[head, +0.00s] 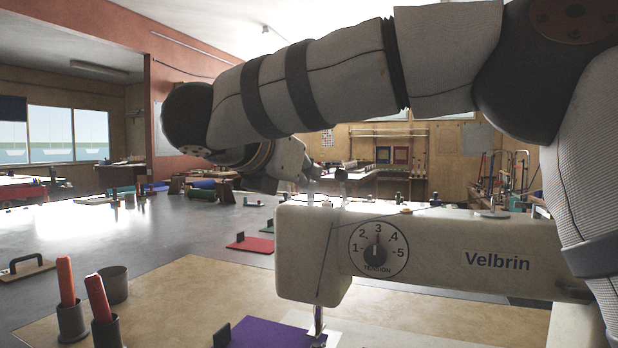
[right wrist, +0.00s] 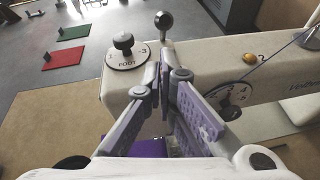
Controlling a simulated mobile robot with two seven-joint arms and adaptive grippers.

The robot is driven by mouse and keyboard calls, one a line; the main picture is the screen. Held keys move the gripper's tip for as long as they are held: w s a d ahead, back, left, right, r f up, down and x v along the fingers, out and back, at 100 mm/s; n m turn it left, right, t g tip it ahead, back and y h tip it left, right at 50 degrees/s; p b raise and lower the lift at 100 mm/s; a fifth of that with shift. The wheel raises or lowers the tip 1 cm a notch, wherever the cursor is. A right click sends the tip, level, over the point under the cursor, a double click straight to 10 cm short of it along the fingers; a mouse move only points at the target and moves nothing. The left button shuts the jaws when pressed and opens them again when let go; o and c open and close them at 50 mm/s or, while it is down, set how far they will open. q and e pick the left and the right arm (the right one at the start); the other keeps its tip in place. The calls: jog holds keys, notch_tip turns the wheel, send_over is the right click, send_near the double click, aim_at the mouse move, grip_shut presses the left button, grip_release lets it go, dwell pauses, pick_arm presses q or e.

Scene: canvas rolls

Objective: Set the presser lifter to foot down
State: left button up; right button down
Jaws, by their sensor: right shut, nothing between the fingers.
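The white sewing machine (head: 440,240), marked Velbrin, stands across the right of the head view; it also shows in the right wrist view (right wrist: 205,62). On its head, the right wrist view shows a round plate marked FOOT with a black knob (right wrist: 124,44). Just beyond it a short lever with a dark ball end (right wrist: 166,22) stands up at the back edge. I cannot tell which is the presser lifter. My right gripper (head: 306,180) is above the machine head. In the right wrist view its shut, empty fingers (right wrist: 160,78) are close to the plate, apart from the ball.
Purple cloth (head: 262,333) lies under the head. Cups with red-handled tools (head: 70,318) stand at left on the tan mat (head: 185,285). Red (head: 252,245) and green pads lie beyond.

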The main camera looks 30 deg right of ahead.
send_near(344, 195)
jog(key=shift+w+d+f, duration=0.15)
jog(key=shift+w+d, duration=0.25)
jog(key=shift+w, duration=0.1)
jog(key=shift+w+d+f, duration=0.15)
jog(key=shift+w+d, duration=0.3)
jog(key=shift+w, duration=0.05)
